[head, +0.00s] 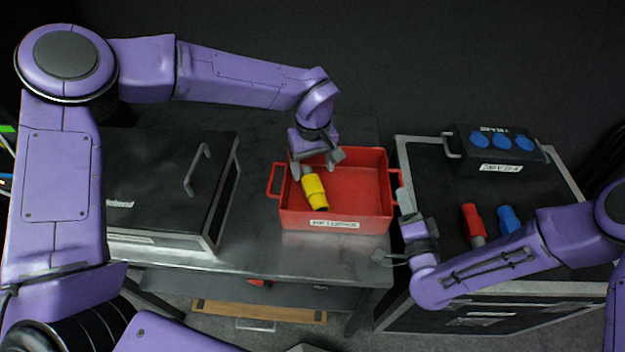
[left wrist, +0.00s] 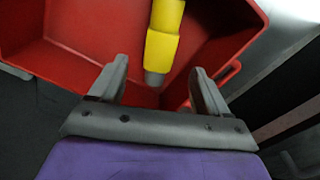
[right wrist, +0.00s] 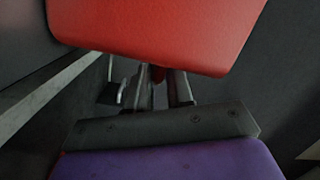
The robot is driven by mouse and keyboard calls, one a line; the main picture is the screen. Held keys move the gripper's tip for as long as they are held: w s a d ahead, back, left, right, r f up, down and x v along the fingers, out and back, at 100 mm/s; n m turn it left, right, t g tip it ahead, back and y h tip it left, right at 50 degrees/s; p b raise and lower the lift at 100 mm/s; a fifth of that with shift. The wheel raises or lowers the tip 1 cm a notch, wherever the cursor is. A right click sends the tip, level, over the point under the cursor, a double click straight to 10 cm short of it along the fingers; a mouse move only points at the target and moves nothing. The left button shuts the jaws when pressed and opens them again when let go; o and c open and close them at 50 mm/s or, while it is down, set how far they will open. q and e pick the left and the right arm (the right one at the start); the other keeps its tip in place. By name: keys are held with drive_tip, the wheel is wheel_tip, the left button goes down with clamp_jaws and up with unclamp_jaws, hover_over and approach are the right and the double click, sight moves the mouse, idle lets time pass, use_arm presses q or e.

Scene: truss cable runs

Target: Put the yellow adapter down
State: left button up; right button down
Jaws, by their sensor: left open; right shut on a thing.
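The yellow adapter (head: 314,192), with a grey end, lies in the left part of the red bin (head: 355,183), tilted in the picture. My left gripper (head: 317,164) is open over the bin at the adapter's grey end. In the left wrist view the adapter (left wrist: 163,45) lies beyond the two spread fingers (left wrist: 157,88), its grey end toward the gap and not gripped. My right gripper (head: 404,201) is at the bin's right side, shut on its red handle. In the right wrist view the fingers (right wrist: 165,88) close on a small red part under the bin wall (right wrist: 155,35).
A black case (head: 165,190) with a handle stands left of the bin on the dark table (head: 265,250). At right, another case top (head: 430,165) carries a red connector (head: 473,220), a blue one (head: 508,218) and a black box with blue sockets (head: 500,150).

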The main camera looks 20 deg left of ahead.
sight(313, 183)
drive_tip(key=shift+s+f, duration=0.25)
drive_tip(key=shift+f, duration=0.15)
drive_tip(key=c, duration=1.2)
unclamp_jaws()
drive_tip(key=shift+o, duration=1.4)
drive_tip(key=shift+w, duration=0.1)
use_arm(q)
wheel_tip(313, 183, up, 4)
drive_tip(key=shift+w+r, duration=0.1)
drive_tip(key=shift+w, duration=0.05)
use_arm(e)
drive_tip(key=shift+w+d+r, duration=0.1)
drive_tip(key=shift+w, duration=0.05)
drive_tip(key=v, duration=1.2)
